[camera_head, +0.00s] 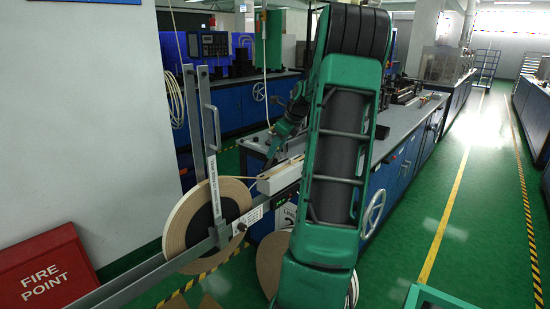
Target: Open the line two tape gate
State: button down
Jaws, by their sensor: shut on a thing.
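My green arm fills the middle of the view. My gripper (270,160) is small and dark beyond it, shut at the pale cream bar (283,177) beside the tape reel. The exact contact is too small to make out, and my arm hides the bar's right end. The tape reel (180,222), a large pale disc with a dark centre, stands on a grey metal rail (150,278). A grey upright frame with a long handle (212,125) and a label rises at the reel. I cannot tell which part is the line two gate.
A red FIRE POINT box (45,272) and a white wall (85,110) stand at the left. A blue machine bench (400,150) runs behind my arm. The green floor aisle (470,220) at the right is clear. More reels lie low behind my arm.

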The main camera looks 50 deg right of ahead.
jog(key=w+g, duration=0.2)
jog(key=w+r+g, duration=0.1)
jog(key=w, duration=0.1)
jog(key=shift+g, duration=0.4)
jog(key=shift+w+d+r, duration=0.2)
jog(key=shift+w, duration=0.4)
jog(key=c, duration=1.3)
grip_release()
jog(key=shift+w, duration=0.1)
jog(key=shift+r, duration=0.1)
notch_tip(320, 180, up, 10)
jog(key=s, duration=0.2)
jog(key=shift+r, duration=0.2)
